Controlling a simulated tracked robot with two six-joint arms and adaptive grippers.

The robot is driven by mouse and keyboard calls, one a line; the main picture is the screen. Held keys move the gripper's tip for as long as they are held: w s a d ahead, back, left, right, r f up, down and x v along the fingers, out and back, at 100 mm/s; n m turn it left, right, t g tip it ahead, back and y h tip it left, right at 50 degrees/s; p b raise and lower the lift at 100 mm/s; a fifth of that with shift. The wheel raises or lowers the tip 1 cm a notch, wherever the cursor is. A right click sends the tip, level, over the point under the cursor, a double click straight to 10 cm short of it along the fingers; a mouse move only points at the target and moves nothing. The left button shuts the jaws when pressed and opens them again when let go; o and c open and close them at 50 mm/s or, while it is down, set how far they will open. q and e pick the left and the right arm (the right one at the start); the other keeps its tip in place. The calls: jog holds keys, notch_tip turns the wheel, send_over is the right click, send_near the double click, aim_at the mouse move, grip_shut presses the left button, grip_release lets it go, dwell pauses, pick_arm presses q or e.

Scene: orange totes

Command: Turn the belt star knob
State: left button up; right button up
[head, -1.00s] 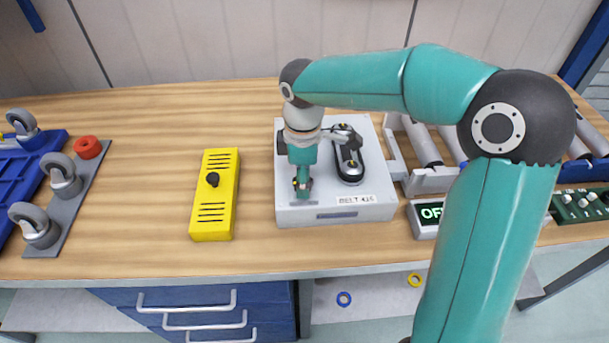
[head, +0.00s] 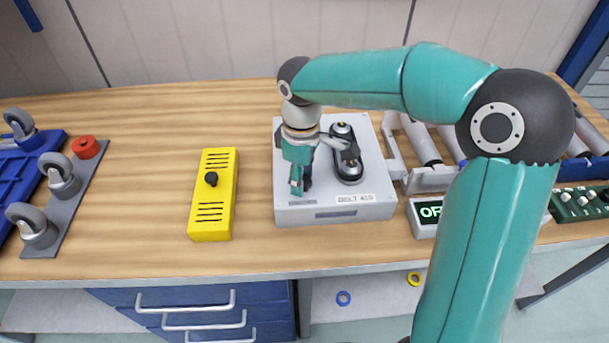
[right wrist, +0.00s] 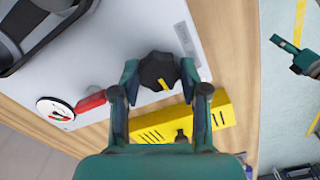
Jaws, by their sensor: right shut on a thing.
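The star knob (right wrist: 157,72) is black with a yellow mark and stands on the light grey belt unit (head: 380,208). In the right wrist view it sits between the two fingers of my right gripper (right wrist: 159,75), which is shut on it. In the head view my right gripper (head: 298,186) points down at the front left of the unit and hides the knob. The dark belt loop (head: 349,160) lies to its right. A teal and black part at the right wrist view's right edge looks like my left gripper (right wrist: 297,56); its jaws cannot be made out.
A yellow slotted box (head: 225,218) stands left of the unit. A round gauge (right wrist: 56,109) and a red part (right wrist: 90,101) are on the unit. Wheeled casters (head: 60,175) lie far left.

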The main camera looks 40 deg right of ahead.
jog(key=m, duration=0.5)
jog(key=shift+a, duration=0.1)
jog(key=shift+m+b, duration=0.45)
jog(key=shift+m, duration=1.95)
jog(key=o, duration=1.1)
jog(key=shift+o, duration=0.2)
jog(key=shift+r, duration=0.15)
notch_tip(320, 180, up, 12)
jog(key=shift+f, duration=0.2)
